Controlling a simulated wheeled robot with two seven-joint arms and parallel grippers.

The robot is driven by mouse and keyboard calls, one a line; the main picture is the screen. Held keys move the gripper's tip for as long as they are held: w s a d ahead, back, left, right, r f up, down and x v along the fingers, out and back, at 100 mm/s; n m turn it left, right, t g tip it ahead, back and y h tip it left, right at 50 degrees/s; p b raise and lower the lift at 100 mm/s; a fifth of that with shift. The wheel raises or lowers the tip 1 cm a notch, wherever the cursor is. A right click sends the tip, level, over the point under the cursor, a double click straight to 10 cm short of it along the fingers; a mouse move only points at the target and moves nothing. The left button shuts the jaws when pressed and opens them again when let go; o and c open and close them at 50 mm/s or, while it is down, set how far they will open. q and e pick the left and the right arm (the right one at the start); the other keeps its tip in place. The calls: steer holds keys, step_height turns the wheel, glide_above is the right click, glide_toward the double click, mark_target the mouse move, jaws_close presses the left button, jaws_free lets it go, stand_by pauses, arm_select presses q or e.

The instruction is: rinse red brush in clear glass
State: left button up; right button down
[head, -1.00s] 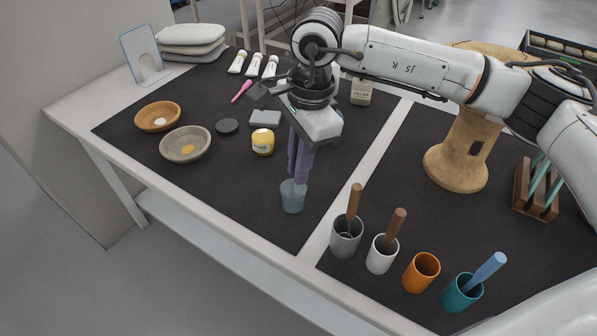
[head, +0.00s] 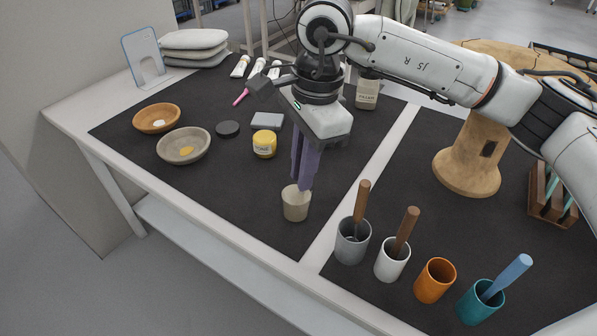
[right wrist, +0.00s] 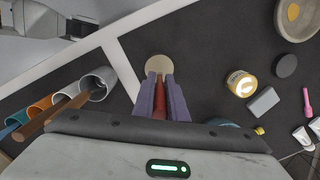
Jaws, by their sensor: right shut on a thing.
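My right gripper (head: 304,184), with long purple fingers, points down over the glass (head: 296,206) and is shut. In the right wrist view the red brush (right wrist: 159,104) is between the fingers (right wrist: 160,82), its lower end reaching toward the glass (right wrist: 158,63). The glass stands upright on the dark mat, its contents a cloudy beige. The fingertips are at the rim. The brush tip is hidden, and the brush hardly shows in the head view.
A grey cup (head: 352,246) and a white cup (head: 391,266), each with a brown handle, stand right of the glass. An orange cup (head: 434,284) and a teal cup (head: 478,305) follow. A yellow jar (head: 264,146) and two bowls are left.

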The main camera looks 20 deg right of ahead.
steer(key=shift+w+a, duration=0.25)
steer(key=shift+r, duration=0.1)
steer(key=shift+r+p, duration=0.3)
steer(key=shift+r, duration=0.1)
steer(key=shift+s+d+r+p, duration=0.1)
steer(key=shift+d+r+p, duration=0.1)
steer(key=shift+r+p, duration=1.25)
steer(key=shift+s+d+r+p, duration=0.15)
steer(key=shift+r+p, duration=0.55)
steer(key=shift+r, duration=1.4)
steer(key=shift+w+r, duration=0.1)
steer(key=shift+r, duration=0.3)
steer(key=shift+r+p, duration=1.1)
steer(key=shift+r, duration=0.45)
